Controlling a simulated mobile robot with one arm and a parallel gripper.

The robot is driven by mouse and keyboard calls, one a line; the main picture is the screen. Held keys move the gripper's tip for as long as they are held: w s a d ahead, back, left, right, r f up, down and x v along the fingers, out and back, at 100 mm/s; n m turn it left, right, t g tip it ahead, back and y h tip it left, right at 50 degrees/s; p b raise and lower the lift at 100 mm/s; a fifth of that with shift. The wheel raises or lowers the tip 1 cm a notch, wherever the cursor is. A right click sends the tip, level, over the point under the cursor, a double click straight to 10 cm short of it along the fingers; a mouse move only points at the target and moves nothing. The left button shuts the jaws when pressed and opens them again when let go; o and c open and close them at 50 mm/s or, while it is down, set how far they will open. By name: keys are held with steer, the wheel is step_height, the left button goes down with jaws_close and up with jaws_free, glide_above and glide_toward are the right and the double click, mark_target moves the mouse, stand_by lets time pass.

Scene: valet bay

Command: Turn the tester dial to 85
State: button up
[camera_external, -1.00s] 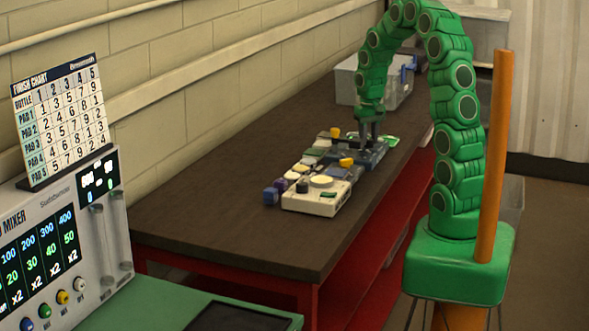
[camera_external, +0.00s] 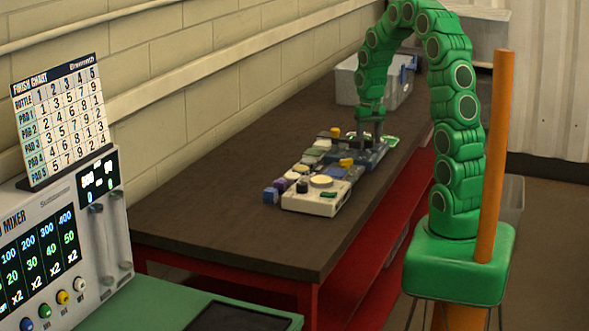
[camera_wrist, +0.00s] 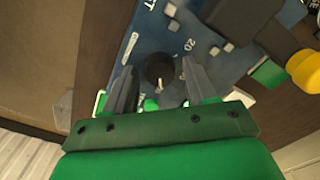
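The tester is a blue panel (camera_wrist: 195,20) in the wrist view, and its blue body (camera_external: 374,160) shows on the bench in the external view. Its black round dial (camera_wrist: 160,68) has a pale pointer mark low on its face. A printed "20" is readable just right of the dial; other numbers are hidden or too small, so I cannot tell the setting. My gripper (camera_wrist: 159,74) has one finger on each side of the dial, with visible gaps to it, so it is open. In the external view my gripper (camera_external: 371,132) points down over the tester.
A yellow-capped dark item (camera_wrist: 290,60) lies close right of the tester. A cream device (camera_external: 316,200) and several small blocks sit nearer on the dark bench (camera_external: 235,180). A grey bin (camera_external: 346,82) stands behind. The bench's near left is clear.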

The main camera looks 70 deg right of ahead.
mark_target(369, 140)
stand_by(0.3)
steer(key=shift+r, duration=3.9)
steer(key=s+a+r+n, duration=0.2)
steer(key=s+a+n, duration=0.1)
steer(key=a, duration=0.9)
steer(key=s+a+r+n, duration=0.2)
steer(key=s+a+r, duration=0.1)
steer(key=a, duration=0.9)
steer(key=s+a+n, duration=0.1)
steer(key=s+a, duration=0.2)
steer(key=s, duration=0.1)
steer(key=s+a+n+g, duration=0.1)
steer(key=s+a+n, duration=0.1)
steer(key=s+a, duration=0.2)
steer(key=s+a+n, duration=0.2)
steer(key=s+a, duration=0.2)
steer(key=s, duration=0.2)
steer(key=shift+a+f+g, duration=0.2)
steer(key=shift+f+g, duration=0.15)
steer(key=shift+g, duration=0.05)
